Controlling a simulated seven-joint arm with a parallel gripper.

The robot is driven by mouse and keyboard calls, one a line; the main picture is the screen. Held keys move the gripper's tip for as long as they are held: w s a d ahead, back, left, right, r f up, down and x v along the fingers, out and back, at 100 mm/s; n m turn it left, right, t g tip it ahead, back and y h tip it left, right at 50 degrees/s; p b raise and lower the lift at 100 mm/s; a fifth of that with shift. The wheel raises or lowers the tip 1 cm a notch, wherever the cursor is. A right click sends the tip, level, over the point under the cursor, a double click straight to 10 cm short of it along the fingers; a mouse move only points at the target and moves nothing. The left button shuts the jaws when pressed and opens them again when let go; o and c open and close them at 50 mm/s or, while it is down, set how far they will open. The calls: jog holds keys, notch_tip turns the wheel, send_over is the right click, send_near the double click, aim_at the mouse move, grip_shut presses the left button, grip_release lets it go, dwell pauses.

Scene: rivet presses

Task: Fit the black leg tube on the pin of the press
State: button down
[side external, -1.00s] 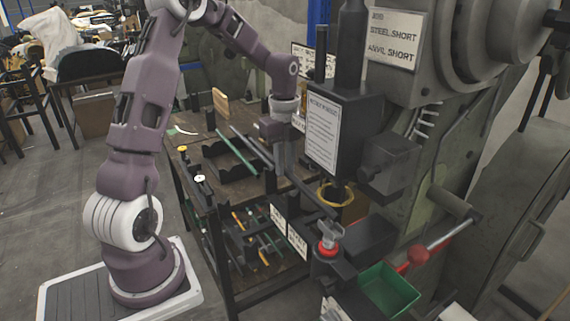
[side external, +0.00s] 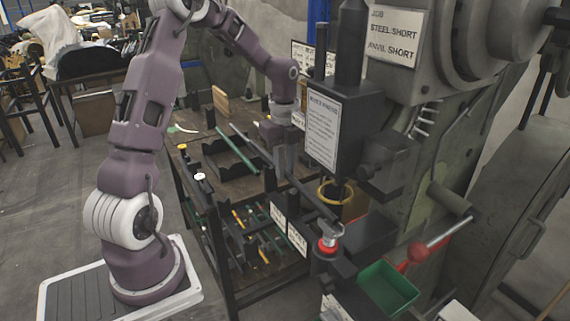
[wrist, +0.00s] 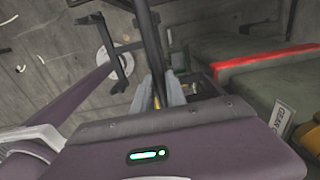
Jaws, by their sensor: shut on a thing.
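The black leg tube (side external: 312,200) slants down to the right from my gripper in the side view. My gripper (side external: 284,168) is shut on it partway along its length. The tube's lower right end is at the top of the press's metal pin (side external: 329,240), which has a red collar at its base. The end overlaps the pin's top in the picture; I cannot tell whether it is around the pin or only against it. In the wrist view the tube (wrist: 150,35) runs up and away between the fingers (wrist: 164,92); the pin cannot be made out there.
The dark press head (side external: 345,120) with a notice stands close right of my gripper. A brass-coloured ring (side external: 335,192) lies behind the tube. A green tube (side external: 238,148) lies on a rack at left.

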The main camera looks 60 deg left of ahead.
jog(key=shift+f, duration=0.85)
jog(key=c, duration=1.3)
grip_release()
jog(key=shift+r, duration=0.1)
notch_tip(320, 180, up, 7)
jog(key=shift+s, duration=0.1)
